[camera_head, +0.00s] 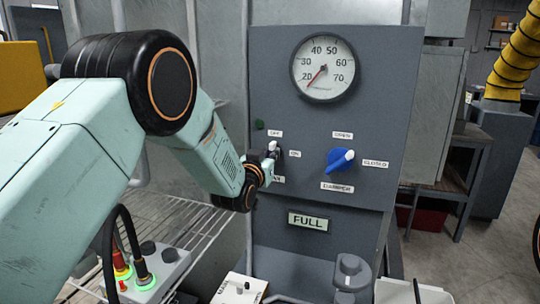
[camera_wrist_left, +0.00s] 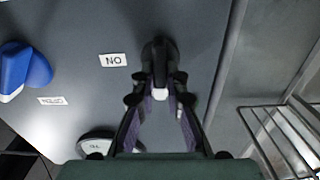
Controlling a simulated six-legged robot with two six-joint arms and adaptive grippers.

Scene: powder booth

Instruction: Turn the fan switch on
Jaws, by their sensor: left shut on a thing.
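The fan switch (camera_head: 272,148) is a small dark rotary knob with a pale pointer on the grey control panel (camera_head: 345,113). OFF is printed above it, ON to its right, and a partly covered label is below. The pointer looks roughly upright, toward OFF. My left gripper (camera_head: 267,165) is at the switch from the lower left. In the left wrist view the dark switch knob (camera_wrist_left: 160,55) is between the tips of the left gripper (camera_wrist_left: 160,82), which is shut on it. My right gripper is not in view.
A blue damper knob (camera_head: 340,160) sits right of the switch, with a round gauge (camera_head: 323,68) above and a FULL plate (camera_head: 308,222) below. A wire rack (camera_head: 200,228) and a button box (camera_head: 150,275) are at lower left. A yellow hose (camera_head: 515,65) hangs at right.

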